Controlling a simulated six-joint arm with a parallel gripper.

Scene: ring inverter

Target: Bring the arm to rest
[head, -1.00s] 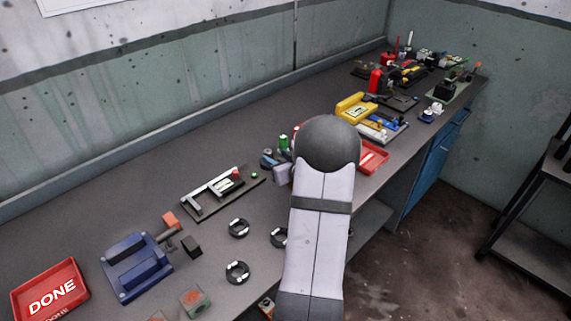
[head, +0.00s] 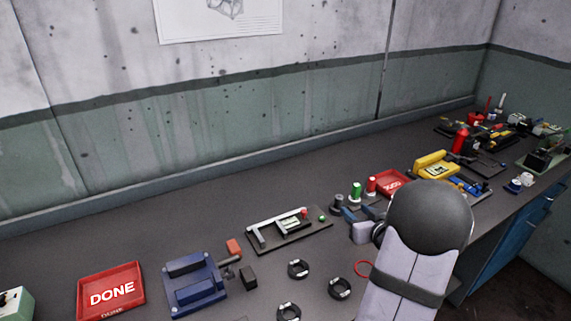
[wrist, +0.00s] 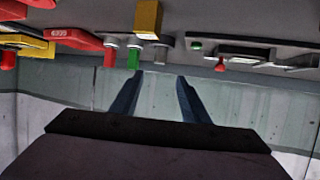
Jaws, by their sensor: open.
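My gripper (head: 362,214) is open, its two blue fingers apart with nothing between them. It is over the middle of the bench, just in front of a row of small cylinders. In the wrist view, which looks upside down, both fingers (wrist: 158,92) point toward the bench items with a clear gap between them. My arm comes in from the lower right of the head view and hides part of the bench behind it.
A measuring fixture (head: 290,231), a blue press-like block (head: 193,284) and a red DONE tray (head: 111,291) are left. Green (head: 356,191) and red (head: 371,186) cylinders stand close to the fingers. A yellow meter (head: 436,165) is beyond.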

